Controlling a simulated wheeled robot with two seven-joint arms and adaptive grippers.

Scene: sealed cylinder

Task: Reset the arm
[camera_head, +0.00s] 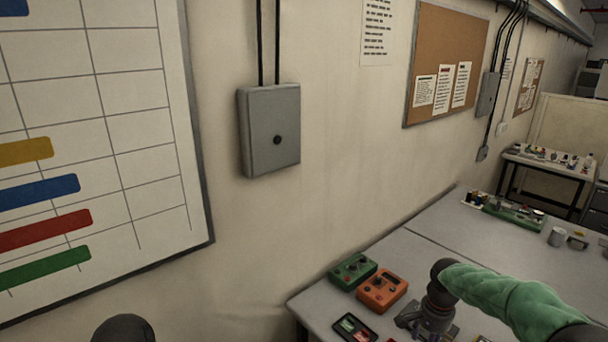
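An arm in a green sleeve (515,298) reaches across the lower right of the head view. A dark rounded part (123,329) shows at the bottom left edge and may be part of my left arm. No cylinder can be made out.
The grey table (400,252) runs along the wall. A green box (352,271), an orange box (382,291) and a small dark tray (354,329) sit at its near end. A green board (514,213) and a grey cup (557,237) stand farther back. A grey wall box (270,130) hangs above.

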